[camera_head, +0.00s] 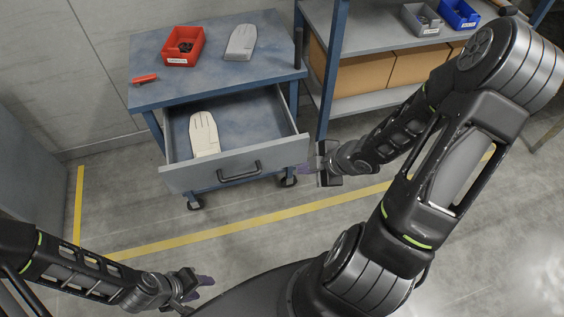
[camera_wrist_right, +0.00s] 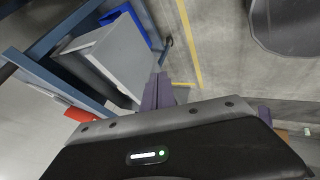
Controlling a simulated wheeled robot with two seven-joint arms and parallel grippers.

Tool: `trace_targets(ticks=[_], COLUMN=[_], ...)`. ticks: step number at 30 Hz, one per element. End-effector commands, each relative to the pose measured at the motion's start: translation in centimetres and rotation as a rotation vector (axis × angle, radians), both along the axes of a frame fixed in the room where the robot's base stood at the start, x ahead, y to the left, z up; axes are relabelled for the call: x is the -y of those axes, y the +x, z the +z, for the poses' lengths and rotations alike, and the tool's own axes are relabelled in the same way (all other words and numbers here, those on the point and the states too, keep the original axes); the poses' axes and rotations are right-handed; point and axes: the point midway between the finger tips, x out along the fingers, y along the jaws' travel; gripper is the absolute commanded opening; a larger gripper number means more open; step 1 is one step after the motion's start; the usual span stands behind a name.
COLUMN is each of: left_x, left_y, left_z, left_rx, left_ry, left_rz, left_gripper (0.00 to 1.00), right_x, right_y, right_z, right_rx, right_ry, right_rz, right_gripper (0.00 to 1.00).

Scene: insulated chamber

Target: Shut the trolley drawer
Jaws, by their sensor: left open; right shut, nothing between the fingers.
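The blue-topped trolley (camera_head: 225,75) stands at the back left in the head view. Its grey drawer (camera_head: 205,178) is pulled out, with a dark handle (camera_head: 240,174) on its front. A pale glove (camera_head: 204,134) lies inside the drawer. My right gripper (camera_head: 308,169) is just right of the drawer front's right end, shut and empty; whether it touches the drawer I cannot tell. In the right wrist view its purple fingers (camera_wrist_right: 158,92) are close together, with the grey drawer (camera_wrist_right: 112,55) beyond them. My left gripper (camera_head: 204,287) is open and empty at the lower left, well away from the trolley.
On the trolley top are a red bin (camera_head: 183,47), a grey glove (camera_head: 241,42) and a small red object (camera_head: 145,79). A shelf unit (camera_head: 372,103) with cardboard boxes (camera_head: 392,66) stands at the right. The floor before the drawer is clear, crossed by yellow tape (camera_head: 200,236).

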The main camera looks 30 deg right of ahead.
Motion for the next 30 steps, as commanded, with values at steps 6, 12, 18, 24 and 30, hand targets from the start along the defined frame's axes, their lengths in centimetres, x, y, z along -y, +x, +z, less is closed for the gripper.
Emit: trace_targets(ticks=[6, 12, 18, 24, 30], left_x=[0.0, 0.2, 0.2, 0.2, 0.2], left_y=[0.1, 0.4, 0.4, 0.5, 0.5], left_z=[-1.3, -3.6, -5.8, -4.8, -4.4], left_rx=[0.004, 0.011, 0.015, 0.016, 0.015], left_ry=[-0.002, -0.008, -0.009, -0.009, -0.009], left_rz=[-0.001, -0.004, -0.004, -0.003, -0.004], left_gripper=[0.44, 0.44, 0.44, 0.44, 0.44], right_x=[-0.5, -1.3, -2.4, -1.9, -1.5], right_y=[0.8, 2.7, 5.0, 7.7, 9.2], right_z=[-1.7, -4.6, -7.8, -7.7, -7.9], right_rx=[-0.001, 0.0, 0.0, 0.0, -0.001], right_ry=[0.003, 0.003, 0.004, 0.002, 0.002], right_rz=[0.0, 0.001, 0.003, -0.002, -0.002], right_gripper=[0.0, 0.0, 0.0, 0.0, 0.0])
